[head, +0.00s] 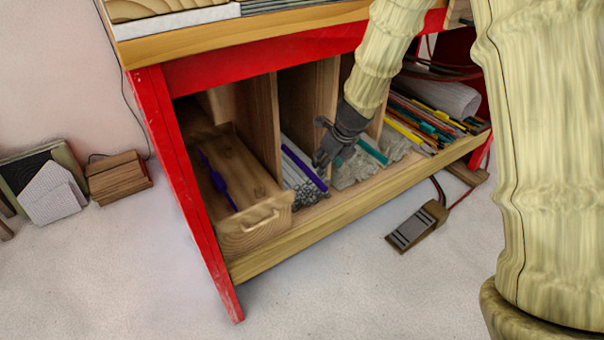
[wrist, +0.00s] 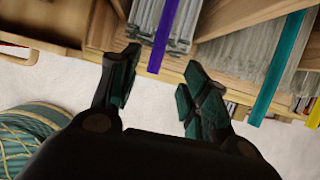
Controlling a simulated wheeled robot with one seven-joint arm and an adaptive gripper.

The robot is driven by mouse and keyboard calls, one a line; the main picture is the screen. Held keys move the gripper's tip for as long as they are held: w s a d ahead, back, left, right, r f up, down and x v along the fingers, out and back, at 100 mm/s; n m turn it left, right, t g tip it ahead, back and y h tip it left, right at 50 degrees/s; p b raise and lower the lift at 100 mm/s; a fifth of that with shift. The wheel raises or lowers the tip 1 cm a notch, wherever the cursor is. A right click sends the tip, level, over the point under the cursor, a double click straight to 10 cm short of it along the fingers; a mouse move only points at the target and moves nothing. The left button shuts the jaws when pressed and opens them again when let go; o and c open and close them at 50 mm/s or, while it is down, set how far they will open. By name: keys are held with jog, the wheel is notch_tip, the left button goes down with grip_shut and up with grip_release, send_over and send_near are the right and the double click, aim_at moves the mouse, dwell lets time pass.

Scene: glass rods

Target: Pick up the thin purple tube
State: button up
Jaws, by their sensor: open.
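A thin purple tube (head: 304,167) lies in the second compartment of the red-framed shelf, over a bundle of clear glass rods. Its front end sticks out past the rods. In the wrist view the purple tube (wrist: 164,32) shows beyond the fingertips, with its near end in the gap between them. My gripper (head: 318,143) is open and empty, close to the right of the tube in the head view. The wrist view shows its two dark fingers (wrist: 162,62) spread apart. I cannot tell the exact distance to the tube.
A wooden drawer (head: 250,222) at the left holds another purple item (head: 216,182). Wooden dividers (head: 308,95) separate the compartments. A teal tube (head: 373,151) lies to the right, then several coloured rods (head: 425,128). A foot pedal (head: 416,226) sits on the open floor.

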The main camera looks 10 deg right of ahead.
aim_at(315, 176)
jog(key=shift+w+f, duration=0.1)
jog(key=shift+w, duration=0.05)
jog(key=b+x, duration=0.2)
jog(key=x, duration=0.3)
jog(key=shift+w+f, duration=0.1)
jog(key=shift+f, duration=0.05)
jog(key=shift+w+a+b+x, duration=0.2)
jog(key=shift+b+x, duration=0.6)
jog(key=shift+x, duration=0.5)
jog(key=shift+w+a+b+x, duration=0.1)
jog(key=shift+w+b+x, duration=0.1)
jog(key=shift+b+x, duration=0.85)
jog(key=shift+p, duration=0.3)
grip_shut()
